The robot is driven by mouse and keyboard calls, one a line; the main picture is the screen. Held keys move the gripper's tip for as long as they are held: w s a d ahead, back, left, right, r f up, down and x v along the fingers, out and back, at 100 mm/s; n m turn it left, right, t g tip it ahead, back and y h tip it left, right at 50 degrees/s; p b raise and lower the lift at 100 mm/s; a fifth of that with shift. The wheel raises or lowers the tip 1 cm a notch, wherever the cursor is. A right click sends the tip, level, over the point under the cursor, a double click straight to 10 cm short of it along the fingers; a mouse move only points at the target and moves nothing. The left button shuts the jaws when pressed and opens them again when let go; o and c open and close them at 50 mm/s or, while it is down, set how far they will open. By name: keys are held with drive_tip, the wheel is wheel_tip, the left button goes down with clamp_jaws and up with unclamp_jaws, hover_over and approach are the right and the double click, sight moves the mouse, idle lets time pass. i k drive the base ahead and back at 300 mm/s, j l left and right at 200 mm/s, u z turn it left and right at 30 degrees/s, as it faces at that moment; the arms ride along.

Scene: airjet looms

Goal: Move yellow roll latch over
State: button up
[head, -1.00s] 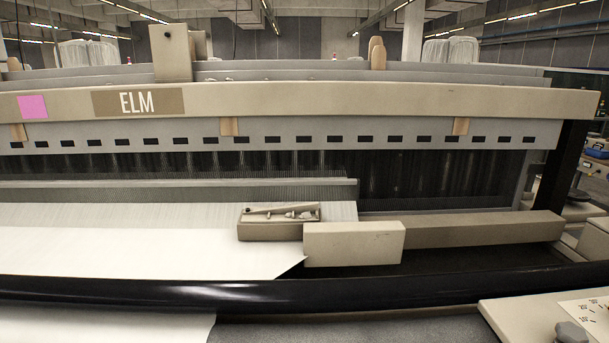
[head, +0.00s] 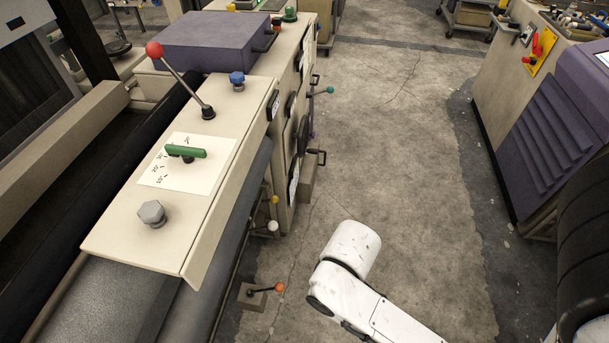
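A small lever with a yellow knob (head: 275,200) is low on the aisle side of the loom, under the front edge of the control shelf. It is small in the view, and I cannot tell for sure that it is the roll latch. A lever with a white knob (head: 272,226) is just below it. My white arm shows at the lower middle, to the right of these levers and apart from them. My gripper is not in view.
An orange-knobbed lever (head: 280,287) stands low near the floor. The control shelf (head: 215,215) carries a red-knobbed lever (head: 180,80), a green handle (head: 186,151) and a grey knob (head: 152,213). The concrete aisle (head: 400,150) is clear; a purple-panelled machine (head: 555,125) bounds it right.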

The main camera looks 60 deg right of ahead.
sight(274, 199)
drive_tip(key=z, duration=0.75)
drive_tip(key=i+j+z, duration=0.15)
drive_tip(key=j, duration=0.2)
drive_tip(key=i+j+z, duration=0.15)
drive_tip(key=j, duration=0.2)
drive_tip(key=j+z, duration=0.1)
drive_tip(key=j, duration=0.25)
drive_tip(key=i, duration=0.05)
